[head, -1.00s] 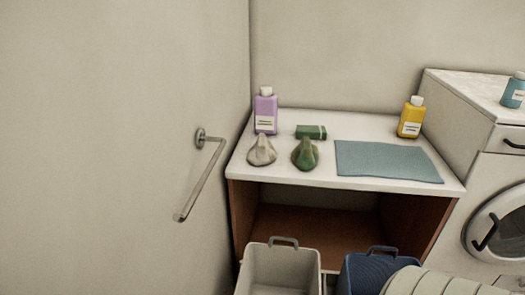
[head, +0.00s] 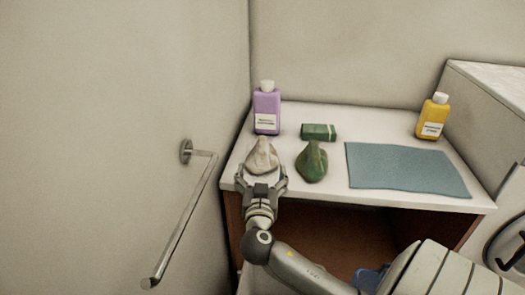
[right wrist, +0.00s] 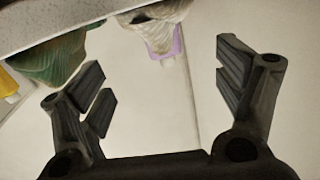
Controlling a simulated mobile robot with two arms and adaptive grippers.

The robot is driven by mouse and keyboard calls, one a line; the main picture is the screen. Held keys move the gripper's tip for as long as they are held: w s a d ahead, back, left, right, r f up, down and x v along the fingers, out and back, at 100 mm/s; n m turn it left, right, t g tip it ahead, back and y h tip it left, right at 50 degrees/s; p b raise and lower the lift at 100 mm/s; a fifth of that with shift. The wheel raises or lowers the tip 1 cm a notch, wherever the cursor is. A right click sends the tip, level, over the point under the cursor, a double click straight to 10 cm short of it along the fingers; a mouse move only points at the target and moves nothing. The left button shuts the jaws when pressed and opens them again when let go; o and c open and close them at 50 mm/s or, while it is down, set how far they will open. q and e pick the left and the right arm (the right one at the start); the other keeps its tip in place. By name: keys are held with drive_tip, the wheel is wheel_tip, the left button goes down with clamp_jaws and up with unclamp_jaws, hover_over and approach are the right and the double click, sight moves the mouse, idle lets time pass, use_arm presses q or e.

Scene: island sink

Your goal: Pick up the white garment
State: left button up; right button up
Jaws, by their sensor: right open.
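The white garment (head: 262,154) is a small crumpled, peaked heap on the white counter, near its left front edge. It also shows at the top of the right wrist view (right wrist: 156,30), just beyond the fingers. My right gripper (head: 263,178) is open and empty at the counter's front edge, its fingers spread toward the garment's near side. The garment's lower front is partly hidden by the fingers in the head view. I cannot tell whether they touch it. My left gripper is not in view.
A green garment (head: 312,162) lies close on the right. A blue cloth (head: 405,170) and a yellow bottle (head: 432,116) are farther right. A wall towel bar (head: 182,218) is at left.

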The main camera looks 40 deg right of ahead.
sight(262, 158)
drive_tip(key=x, duration=0.3)
drive_tip(key=shift+w+d+r+p, duration=0.15)
drive_tip(key=shift+w+d+p, duration=0.05)
drive_tip(key=shift+p, duration=0.15)
drive_tip(key=shift+w+d, duration=0.2)
drive_tip(key=shift+d, duration=0.05)
drive_tip(key=p+x, duration=0.1)
drive_tip(key=x, duration=0.3)
drive_tip(key=shift+w+d+f+p, duration=0.1)
drive_tip(key=shift+w+f+p, duration=0.2)
drive_tip(key=shift+p, duration=0.1)
drive_tip(key=shift+w+d, duration=0.25)
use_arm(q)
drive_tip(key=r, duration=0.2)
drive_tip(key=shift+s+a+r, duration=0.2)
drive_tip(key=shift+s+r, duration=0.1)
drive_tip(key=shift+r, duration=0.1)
use_arm(e)
drive_tip(key=shift+c, duration=0.9)
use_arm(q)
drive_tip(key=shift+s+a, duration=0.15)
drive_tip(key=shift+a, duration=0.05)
use_arm(e)
drive_tip(key=c, duration=0.9)
drive_tip(key=shift+c, duration=0.2)
